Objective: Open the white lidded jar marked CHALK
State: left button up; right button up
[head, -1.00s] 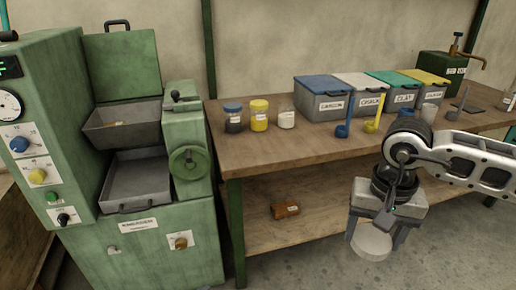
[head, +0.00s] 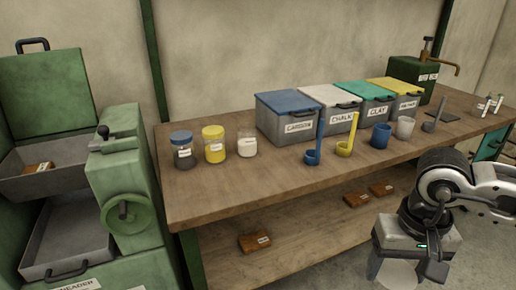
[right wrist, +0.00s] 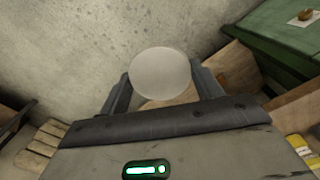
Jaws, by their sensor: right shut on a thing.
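A small glass jar (head: 247,144) with white contents and a small label stands on the bench, right of the yellow-lidded jar. I see no lid on it; its label is too small to read. My right gripper (head: 402,274) is at the lower right of the head view, off the bench's front edge and well apart from the jar. It is shut on a pale round disc (head: 393,273) that looks like a jar lid. The disc also shows between the fingers in the right wrist view (right wrist: 161,74). My left gripper is not in view.
A blue-lidded jar (head: 182,151) and a yellow-lidded jar (head: 214,146) stand beside the white one. Behind are lidded bins, including a white-lidded CHALK bin (head: 329,96). Scoops and cups stand right of the jars. The bench front (head: 230,185) is clear. A green machine (head: 120,170) stands left.

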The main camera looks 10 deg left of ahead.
aim_at(247, 133)
jog(key=u, duration=0.65)
jog(key=i, duration=1)
jog(key=u, duration=0.8)
